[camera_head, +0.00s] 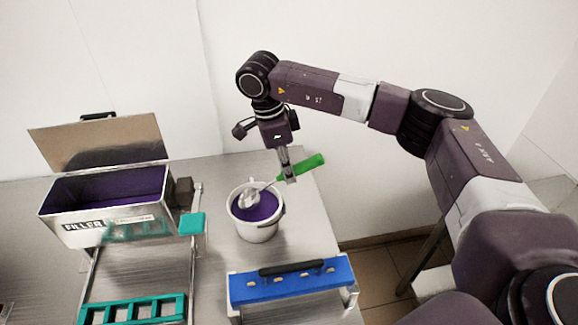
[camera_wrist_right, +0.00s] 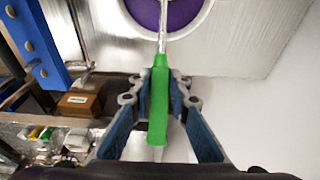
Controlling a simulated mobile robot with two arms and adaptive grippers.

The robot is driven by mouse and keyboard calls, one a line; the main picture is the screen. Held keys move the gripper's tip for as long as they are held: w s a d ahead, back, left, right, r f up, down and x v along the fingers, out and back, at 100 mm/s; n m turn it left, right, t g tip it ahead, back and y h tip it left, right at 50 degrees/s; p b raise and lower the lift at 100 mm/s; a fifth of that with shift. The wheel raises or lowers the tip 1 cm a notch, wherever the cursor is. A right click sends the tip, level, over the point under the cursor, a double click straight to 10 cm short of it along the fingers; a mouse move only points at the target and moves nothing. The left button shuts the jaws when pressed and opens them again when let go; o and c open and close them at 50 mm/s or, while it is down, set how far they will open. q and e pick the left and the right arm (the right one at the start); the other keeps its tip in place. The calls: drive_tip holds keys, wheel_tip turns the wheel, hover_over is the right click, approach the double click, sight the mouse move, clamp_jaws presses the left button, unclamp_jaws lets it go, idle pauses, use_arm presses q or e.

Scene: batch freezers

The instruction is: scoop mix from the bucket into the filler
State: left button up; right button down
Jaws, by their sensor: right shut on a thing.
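My right gripper (camera_head: 287,172) is shut on the green handle (camera_head: 308,165) of a metal scoop (camera_head: 249,198). In the right wrist view the handle (camera_wrist_right: 158,105) lies between the two fingers of the gripper (camera_wrist_right: 160,82). The scoop's bowl is at the white bucket (camera_head: 257,233), over the purple mix (camera_head: 262,207); I cannot tell whether it touches the mix. The bucket stands upright on the metal table. The filler (camera_head: 72,233), a metal box labelled FILLER, stands to the left with its lid (camera_head: 100,143) raised and purple inside. My left gripper is not in view.
A blue bar (camera_head: 292,281) with a black handle stands in front of the bucket. A teal rack (camera_head: 132,310) and a teal block (camera_head: 192,224) are at the filler's front and right side. Bare metal table (camera_head: 308,228) lies right of the bucket.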

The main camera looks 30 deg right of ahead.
drive_tip(key=shift+f, duration=0.75)
drive_tip(key=shift+w+a+r, duration=0.15)
drive_tip(key=shift+a+r, duration=0.05)
drive_tip(key=shift+a, duration=0.2)
drive_tip(key=shift+w+a, duration=0.2)
drive_tip(key=shift+a, duration=0.65)
drive_tip(key=shift+s+d+f+y+b, duration=0.1)
drive_tip(key=shift+d+f+y+b, duration=0.45)
drive_tip(key=shift+b, duration=0.3)
wheel_tip(320, 180, up, 2)
drive_tip(key=shift+d+p, duration=0.15)
drive_tip(key=shift+p, duration=0.45)
drive_tip(key=shift+r+p, duration=0.45)
drive_tip(key=shift+r, duration=0.45)
drive_tip(key=shift+s+d+r+p, duration=0.1)
drive_tip(key=shift+r+p, duration=0.2)
drive_tip(key=shift+r, duration=0.3)
drive_tip(key=shift+d+f+t+b, duration=0.3)
drive_tip(key=shift+f+b, duration=0.1)
drive_tip(key=shift+b, duration=0.15)
drive_tip(key=y+b, duration=0.1)
drive_tip(key=d+y+b, duration=0.1)
drive_tip(key=y+b, duration=0.1)
drive_tip(key=shift+s+d+t, duration=0.3)
drive_tip(key=shift+s+d+r+y+b, duration=0.1)
drive_tip(key=shift+d+y+b, duration=0.15)
drive_tip(key=shift+y+b, duration=0.15)
